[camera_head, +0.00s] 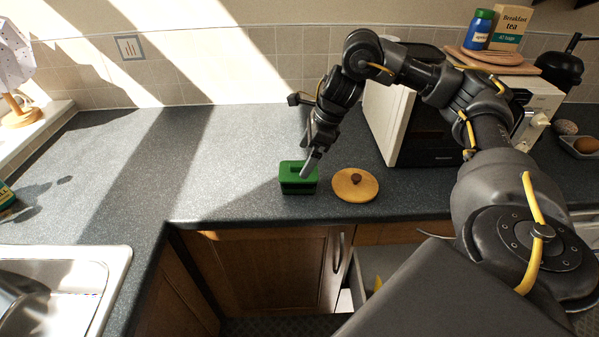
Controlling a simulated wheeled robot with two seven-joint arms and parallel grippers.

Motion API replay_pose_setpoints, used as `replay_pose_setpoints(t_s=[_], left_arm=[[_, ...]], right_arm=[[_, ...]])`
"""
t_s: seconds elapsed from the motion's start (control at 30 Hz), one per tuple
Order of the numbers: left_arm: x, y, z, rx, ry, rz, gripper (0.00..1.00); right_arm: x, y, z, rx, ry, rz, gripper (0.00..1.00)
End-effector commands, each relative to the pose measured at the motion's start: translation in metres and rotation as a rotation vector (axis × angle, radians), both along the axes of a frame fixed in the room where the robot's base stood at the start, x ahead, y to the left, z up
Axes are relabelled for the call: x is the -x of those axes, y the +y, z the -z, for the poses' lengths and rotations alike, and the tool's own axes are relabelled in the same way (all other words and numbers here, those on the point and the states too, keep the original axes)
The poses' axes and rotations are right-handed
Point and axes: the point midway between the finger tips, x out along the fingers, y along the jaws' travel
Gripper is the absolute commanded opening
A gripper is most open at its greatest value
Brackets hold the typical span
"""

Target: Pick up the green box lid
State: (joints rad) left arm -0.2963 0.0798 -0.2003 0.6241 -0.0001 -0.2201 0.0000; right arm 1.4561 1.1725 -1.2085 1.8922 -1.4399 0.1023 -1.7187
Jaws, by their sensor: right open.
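A green box (297,186) with a green lid (291,169) on it stands near the front edge of the dark counter, left of a yellow round lid. My right gripper (304,172) reaches down to it from above and behind. Its fingertips are at the right part of the green lid, and a finger covers some of it. The jaws are open; I cannot tell whether they touch the lid. My left gripper is not in view.
The yellow round lid with a brown knob (355,184) lies just right of the green box. A sink (75,275) is at the front left. The counter (190,150) left of the box is clear.

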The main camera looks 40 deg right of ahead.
Motion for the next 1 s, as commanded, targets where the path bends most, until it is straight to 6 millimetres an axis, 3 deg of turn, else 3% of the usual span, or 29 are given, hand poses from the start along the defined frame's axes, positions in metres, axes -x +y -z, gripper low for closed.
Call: replay_pose_setpoints(t_s=[0.3,0.57,0.9,1.0], left_arm=[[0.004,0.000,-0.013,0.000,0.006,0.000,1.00],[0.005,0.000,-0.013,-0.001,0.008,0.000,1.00],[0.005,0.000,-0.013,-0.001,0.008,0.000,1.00],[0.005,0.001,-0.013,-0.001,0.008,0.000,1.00]], right_arm=[[-0.009,0.008,0.038,0.001,0.001,0.003,1.00],[-0.010,0.009,0.043,0.001,0.001,0.002,1.00],[-0.010,0.009,0.042,0.000,0.000,0.001,0.58],[-0.010,0.009,0.042,0.000,0.000,0.001,0.56]])
